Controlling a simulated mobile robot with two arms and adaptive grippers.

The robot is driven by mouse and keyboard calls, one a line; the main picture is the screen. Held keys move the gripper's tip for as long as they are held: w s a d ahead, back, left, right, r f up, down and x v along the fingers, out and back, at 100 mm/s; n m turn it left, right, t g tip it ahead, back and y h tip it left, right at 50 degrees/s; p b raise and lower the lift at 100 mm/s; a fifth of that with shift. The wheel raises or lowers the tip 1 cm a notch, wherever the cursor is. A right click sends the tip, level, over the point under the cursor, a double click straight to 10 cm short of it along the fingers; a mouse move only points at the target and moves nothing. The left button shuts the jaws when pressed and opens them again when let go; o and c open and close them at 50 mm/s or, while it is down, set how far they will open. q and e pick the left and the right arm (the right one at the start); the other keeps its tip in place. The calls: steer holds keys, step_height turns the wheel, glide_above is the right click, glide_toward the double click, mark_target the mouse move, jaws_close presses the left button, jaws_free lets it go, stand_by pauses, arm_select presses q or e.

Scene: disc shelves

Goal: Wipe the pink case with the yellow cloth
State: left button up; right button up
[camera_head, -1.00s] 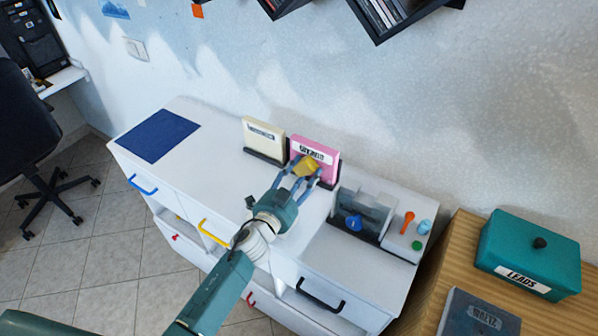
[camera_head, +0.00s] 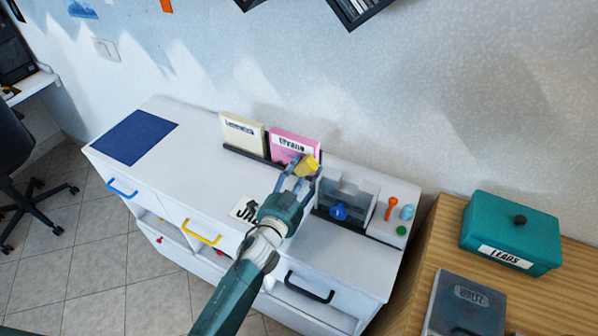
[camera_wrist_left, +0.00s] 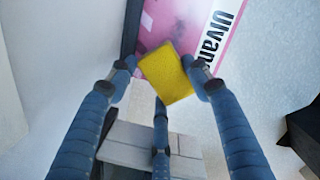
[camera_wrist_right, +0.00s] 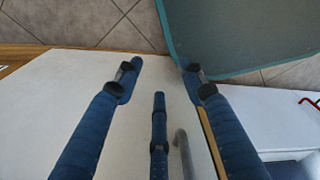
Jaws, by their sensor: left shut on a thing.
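The pink case (camera_head: 291,148) stands upright in a dark holder on the white cabinet, with a white label on its front. The yellow cloth (camera_head: 305,167) is a small folded piece between the fingers of my left gripper (camera_head: 303,173). In the left wrist view the cloth (camera_wrist_left: 166,74) lies over part of the pink case (camera_wrist_left: 185,28). Whether it touches the case I cannot tell. My left gripper is shut on the cloth. My right gripper (camera_wrist_right: 160,85) shows only in its own wrist view, its fingers apart with nothing between them.
A cream case (camera_head: 241,134) stands just left of the pink one. A grey divided box (camera_head: 345,197) with a blue knob is to the right. A dark blue mat (camera_head: 134,137) lies at the cabinet's left. A teal LEADS box (camera_head: 511,225) sits on the wooden cabinet.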

mark_target(279, 153)
arm_select(q)
steer(key=shift+w+a+r+p, duration=0.15)
steer(key=shift+w+a, duration=0.15)
steer(key=shift+a, duration=0.35)
steer(key=shift+w+a+f+p, duration=0.1)
steer(key=shift+w+a, duration=0.2)
steer(key=shift+a, duration=0.4)
steer(key=shift+w+a+r+p, duration=0.15)
steer(key=shift+w+a, duration=0.15)
steer(key=shift+a, duration=0.35)
steer(key=shift+w+a+f, duration=0.1)
steer(key=shift+w+a, duration=0.1)
steer(key=shift+a, duration=0.3)
steer(key=shift+w+a+f, duration=0.1)
steer(key=shift+w+a, duration=0.05)
steer(key=shift+a, duration=0.35)
steer(key=shift+w+a+r, duration=0.1)
steer(key=shift+w+a, duration=0.2)
steer(key=shift+a, duration=0.35)
steer(key=shift+w+a+r, duration=0.1)
steer(key=shift+w+a, duration=0.2)
steer(key=shift+a, duration=0.35)
steer(key=shift+f+p+v, duration=0.15)
steer(key=shift+p+v, duration=0.35)
steer(key=shift+v, duration=0.5)
steer(key=shift+f+p+v, duration=0.2)
steer(key=shift+p+v, duration=0.25)
steer(key=shift+v, duration=1.5)
